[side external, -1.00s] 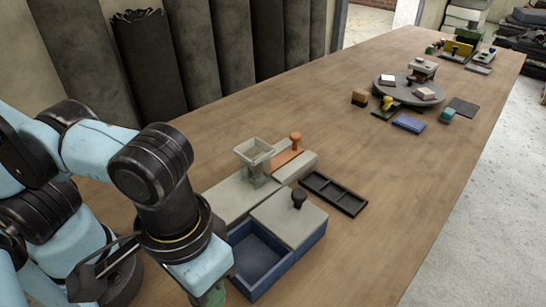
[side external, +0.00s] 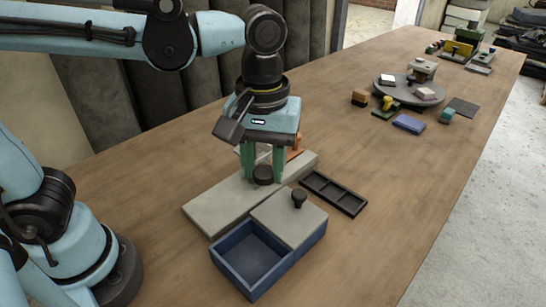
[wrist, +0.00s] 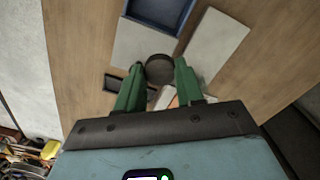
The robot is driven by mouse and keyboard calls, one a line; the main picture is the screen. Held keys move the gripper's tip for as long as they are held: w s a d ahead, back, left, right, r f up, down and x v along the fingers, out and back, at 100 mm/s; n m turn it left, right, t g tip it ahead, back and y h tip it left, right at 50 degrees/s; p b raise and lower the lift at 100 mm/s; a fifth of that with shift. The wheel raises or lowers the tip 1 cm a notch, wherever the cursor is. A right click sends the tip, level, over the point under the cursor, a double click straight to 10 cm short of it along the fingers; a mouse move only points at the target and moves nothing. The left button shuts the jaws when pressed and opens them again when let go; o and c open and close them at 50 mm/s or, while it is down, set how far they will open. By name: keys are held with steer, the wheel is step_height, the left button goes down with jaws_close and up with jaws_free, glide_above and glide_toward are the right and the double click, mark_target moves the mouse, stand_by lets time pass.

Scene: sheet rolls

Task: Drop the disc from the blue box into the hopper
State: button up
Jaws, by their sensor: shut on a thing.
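My gripper (side external: 263,177) is shut on a dark round disc (side external: 263,171), held between its two green fingers above the grey slab (side external: 218,207). In the wrist view the disc (wrist: 160,69) sits between the fingertips. The hopper, on the slab, is almost entirely hidden behind my gripper; I cannot tell exactly how the disc lines up with it. The blue box (side external: 226,267) stands at the front, its open compartment empty. Its grey lid (side external: 283,222) with a black knob (side external: 299,196) covers the rear part.
A black compartment tray (side external: 334,194) lies right of the slab. An orange piece with a knob (side external: 295,153) is partly hidden behind my gripper. Farther back a round grey turntable (side external: 409,90) holds small blocks, with more blocks around it. The table's right side is clear.

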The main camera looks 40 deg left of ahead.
steer(key=w+a+r+n, duration=0.2)
steer(key=w+a+n, duration=0.2)
steer(key=w+a, duration=0.65)
steer(key=shift+s+a+f, duration=0.3)
steer(key=shift+f, duration=0.9)
steer(key=shift+s+a+f, duration=0.25)
steer(key=shift+a+f, duration=0.1)
steer(key=shift+f, duration=0.85)
steer(key=shift+s+a+f, duration=0.3)
steer(key=shift+f, duration=0.9)
steer(key=o, duration=1.1)
step_height(320, 180, up, 12)
steer(key=shift+r, duration=0.1)
